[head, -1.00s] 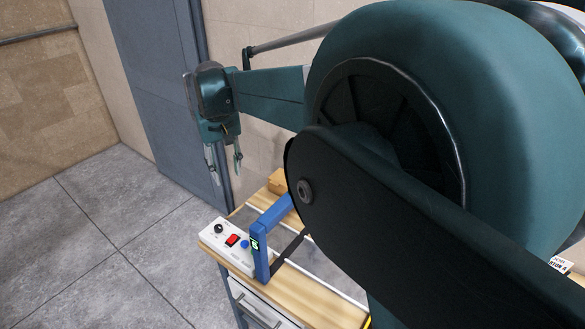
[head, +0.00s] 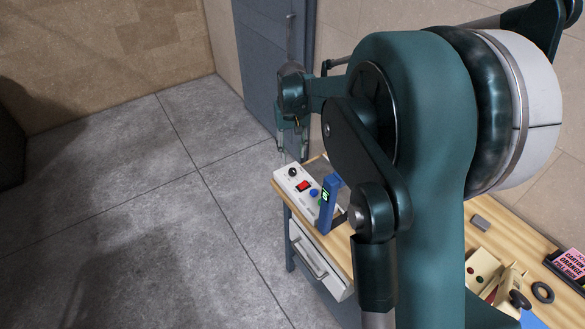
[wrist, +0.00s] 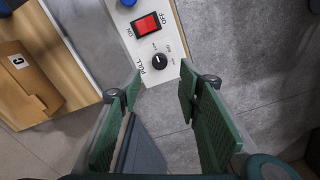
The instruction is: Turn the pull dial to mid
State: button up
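The pull dial (wrist: 159,61) is a small black round knob at the end of a white control panel (wrist: 140,48). "PULL" and other small marks are printed around it. In the head view the dial (head: 292,172) is the black knob at the panel's far left end. My gripper (wrist: 160,92) is open and empty, with its two green pads apart. In the wrist view the dial shows beyond the gap between the fingertips, not touched. In the head view my gripper (head: 291,150) hangs point down behind the panel's dial end. The dial's exact setting is too small to read.
A red ON/OFF switch (wrist: 146,25) and a blue button (head: 314,192) sit beside the dial. A blue upright (head: 328,206) with a small display stands at the panel's other end. The wooden bench (head: 344,258) has a drawer below; a brown box (wrist: 22,85) lies on it.

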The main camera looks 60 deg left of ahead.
aim_at(292, 170)
jog(key=shift+f, duration=0.45)
jog(key=shift+f, duration=0.15)
jog(key=shift+f, duration=3.75)
jog(key=shift+c, duration=0.6)
jog(key=c, duration=0.8)
